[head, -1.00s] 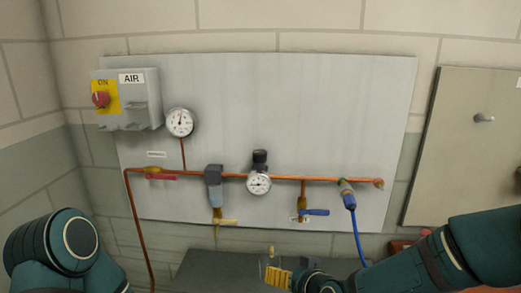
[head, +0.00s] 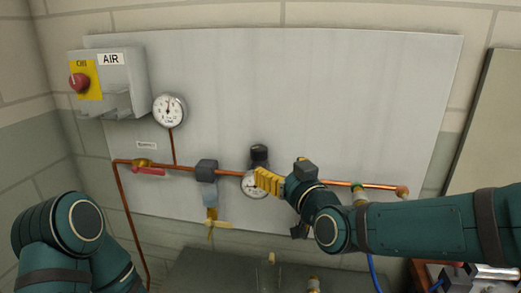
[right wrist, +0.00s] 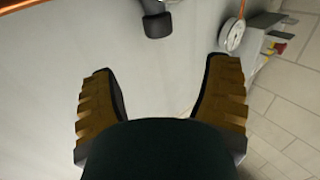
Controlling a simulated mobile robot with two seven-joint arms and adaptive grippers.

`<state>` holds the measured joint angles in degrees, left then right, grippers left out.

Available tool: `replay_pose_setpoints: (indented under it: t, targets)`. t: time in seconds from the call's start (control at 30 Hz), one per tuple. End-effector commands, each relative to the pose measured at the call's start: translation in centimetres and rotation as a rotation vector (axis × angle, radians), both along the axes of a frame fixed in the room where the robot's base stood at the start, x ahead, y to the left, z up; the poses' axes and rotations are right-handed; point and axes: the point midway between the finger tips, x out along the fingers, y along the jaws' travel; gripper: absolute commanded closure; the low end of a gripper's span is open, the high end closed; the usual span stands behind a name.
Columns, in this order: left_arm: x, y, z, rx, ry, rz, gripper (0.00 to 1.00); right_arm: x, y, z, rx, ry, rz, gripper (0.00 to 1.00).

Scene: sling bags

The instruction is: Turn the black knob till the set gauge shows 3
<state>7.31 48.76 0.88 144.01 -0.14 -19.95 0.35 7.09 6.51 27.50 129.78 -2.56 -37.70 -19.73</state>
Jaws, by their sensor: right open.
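The black knob (head: 259,153) stands on the regulator on the copper pipe, at the middle of the grey wall panel. It also shows in the right wrist view (right wrist: 158,25), ahead of the gap between the fingers and apart from them. The set gauge (head: 249,186) sits just below the knob in the head view. My gripper covers its right part, and its reading is too small to tell. My right gripper (head: 270,180) has yellow fingers and is open and empty. In the head view it appears just right of and below the knob. My left gripper is out of view.
A second gauge (head: 169,109) is at upper left, beside the AIR switch box (head: 122,83) with its red switch. A red-handled valve (head: 148,170) and a grey filter (head: 207,170) are on the pipe at left. The panel above the knob is clear.

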Motion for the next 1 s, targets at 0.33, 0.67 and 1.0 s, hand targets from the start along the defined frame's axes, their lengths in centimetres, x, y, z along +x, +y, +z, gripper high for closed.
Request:
replay_pose_setpoints:
  t: [0.33, 0.67, 1.0]
  targets:
    - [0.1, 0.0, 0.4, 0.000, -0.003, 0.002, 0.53, 5.7, 2.6, -0.1, 0.003, 0.003, 0.002, 0.23]
    - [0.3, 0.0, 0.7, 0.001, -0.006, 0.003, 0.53, 9.5, 4.2, 0.0, 0.000, 0.002, 0.001, 0.23]
    - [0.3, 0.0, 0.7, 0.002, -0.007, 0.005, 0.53, 10.1, 4.4, 0.0, 0.000, 0.001, 0.000, 0.23]
